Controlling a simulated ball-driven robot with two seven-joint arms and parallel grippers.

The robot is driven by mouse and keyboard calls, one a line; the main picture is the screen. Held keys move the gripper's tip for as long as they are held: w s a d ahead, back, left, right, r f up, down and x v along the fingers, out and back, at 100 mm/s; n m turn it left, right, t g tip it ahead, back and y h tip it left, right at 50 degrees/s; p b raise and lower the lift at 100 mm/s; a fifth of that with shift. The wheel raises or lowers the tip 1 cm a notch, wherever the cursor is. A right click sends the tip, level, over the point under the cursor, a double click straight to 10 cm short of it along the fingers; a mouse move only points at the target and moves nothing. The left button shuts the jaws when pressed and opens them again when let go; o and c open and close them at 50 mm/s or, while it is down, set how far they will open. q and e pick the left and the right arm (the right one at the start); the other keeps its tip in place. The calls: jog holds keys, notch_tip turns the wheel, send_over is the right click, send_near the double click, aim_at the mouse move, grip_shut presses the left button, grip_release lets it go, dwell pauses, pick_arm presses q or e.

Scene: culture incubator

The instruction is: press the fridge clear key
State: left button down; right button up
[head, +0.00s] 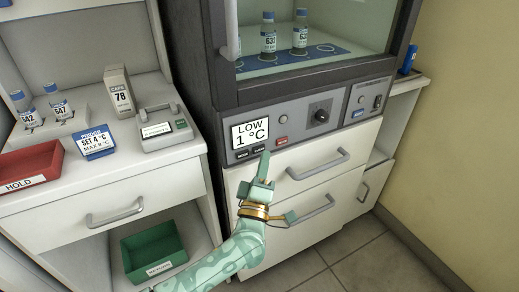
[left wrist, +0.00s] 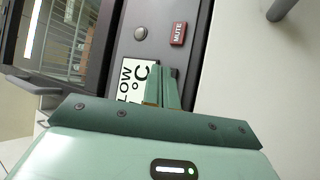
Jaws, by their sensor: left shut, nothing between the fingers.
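The fridge control panel (head: 300,118) has a display (head: 250,133) reading LOW 1 °C. Below it sit two small dark keys; the right one, apparently the clear key (head: 259,149), is partly covered by my fingertips. My left gripper (head: 265,156) is shut and empty, its fingers pointing up at this key. I cannot tell whether they touch it. In the left wrist view the shut fingers (left wrist: 168,70) reach the panel beside the display (left wrist: 135,80), hiding most of the key area. My right gripper is not in view.
A red mute key (head: 281,141), a round button and a dark knob (head: 320,115) are close by on the panel. Drawers with bar handles (head: 318,163) lie below. On the left counter are a red tray (head: 30,165), a set-point card (head: 97,143) and a small device (head: 165,130).

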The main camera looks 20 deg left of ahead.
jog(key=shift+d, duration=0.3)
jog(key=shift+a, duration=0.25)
pick_arm(q)
jog(key=shift+w+a, duration=0.1)
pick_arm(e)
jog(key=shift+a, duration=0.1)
pick_arm(q)
jog(key=shift+w+a, duration=0.15)
jog(key=shift+a, duration=0.1)
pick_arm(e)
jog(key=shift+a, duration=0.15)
